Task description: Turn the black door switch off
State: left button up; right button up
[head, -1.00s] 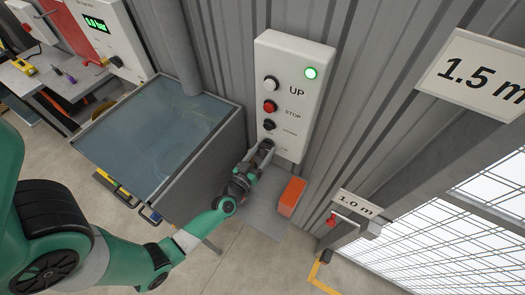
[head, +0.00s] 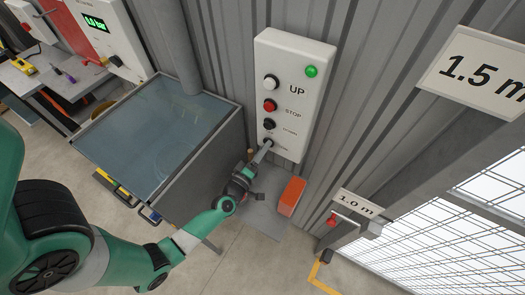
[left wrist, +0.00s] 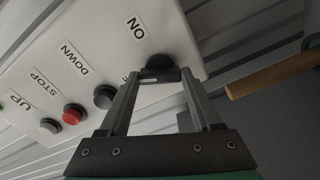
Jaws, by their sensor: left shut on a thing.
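The white control panel (head: 291,100) on the ribbed wall carries a white UP button (head: 271,82), a red STOP button (head: 269,105), a black DOWN button (head: 270,124) and the black door switch at its bottom. My left gripper (head: 265,149) reaches the panel's lower end. In the left wrist view its fingertips are shut on the black switch (left wrist: 159,62), partly covering it. An ON label (left wrist: 136,27) shows beside the switch; the label on its other side is mostly hidden by a finger. My right gripper is out of view.
A grey tank (head: 205,165) with a clear bluish top stands left of the panel. An orange box (head: 291,196) lies below it. A red-handled lever (head: 331,219) and a mesh door (head: 440,235) are on the right.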

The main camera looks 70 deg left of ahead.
pick_arm(q)
jog(key=n, duration=0.4)
jog(key=shift+n, duration=0.4)
dwell(0.4)
jog(key=o, duration=1.4)
jog(key=v, duration=1.1)
jog(key=shift+s+d, duration=0.25)
